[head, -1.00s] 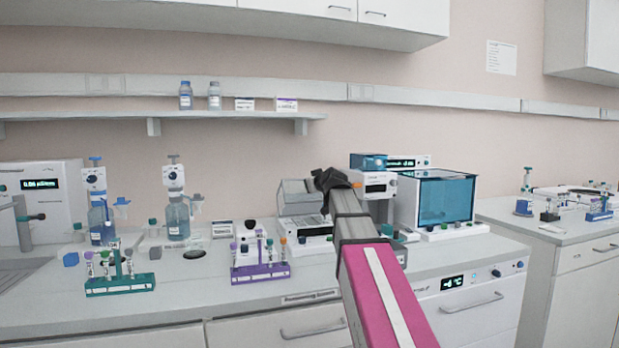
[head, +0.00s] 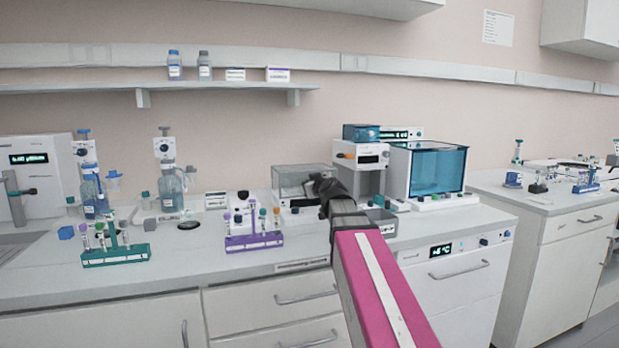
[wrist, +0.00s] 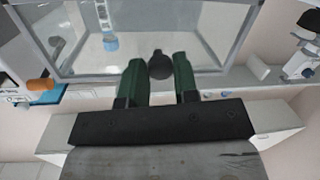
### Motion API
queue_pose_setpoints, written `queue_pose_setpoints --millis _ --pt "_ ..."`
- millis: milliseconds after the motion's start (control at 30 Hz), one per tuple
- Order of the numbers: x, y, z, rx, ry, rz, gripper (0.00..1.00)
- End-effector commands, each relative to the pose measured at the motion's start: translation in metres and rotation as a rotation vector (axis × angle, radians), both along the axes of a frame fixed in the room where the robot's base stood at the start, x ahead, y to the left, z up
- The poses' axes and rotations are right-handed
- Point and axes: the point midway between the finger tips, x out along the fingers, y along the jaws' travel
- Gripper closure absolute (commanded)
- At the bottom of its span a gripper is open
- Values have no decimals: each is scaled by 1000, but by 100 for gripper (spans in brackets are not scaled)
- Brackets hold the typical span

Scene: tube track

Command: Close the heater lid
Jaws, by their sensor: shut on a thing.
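The heater (head: 292,212) stands on the bench left of my gripper (head: 324,188) in the head view, partly covered by my arm. Its clear, grey-framed lid (head: 298,180) lies over the heater's body; whether its edge is fully seated I cannot tell. In the wrist view the lid's glass panel (wrist: 180,45) fills the upper part, with a blue-banded tube (wrist: 109,40) visible through it. My gripper's green fingers (wrist: 159,76) are shut on the dark round knob (wrist: 160,65) at the lid's front edge.
Behind my arm stands a white device with a dark blue top (head: 361,153). A teal-windowed box (head: 437,173) is to its right. A purple tube rack (head: 254,241) and a green one (head: 116,256) stand to the left.

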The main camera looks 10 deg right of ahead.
Motion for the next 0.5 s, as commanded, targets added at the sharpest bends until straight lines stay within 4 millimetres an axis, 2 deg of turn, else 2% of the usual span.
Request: queue_pose_setpoints --millis 200,500 --pt "-1 1 -12 -2 9 6 100" --pt "-1 1 -15 -3 8 6 100"
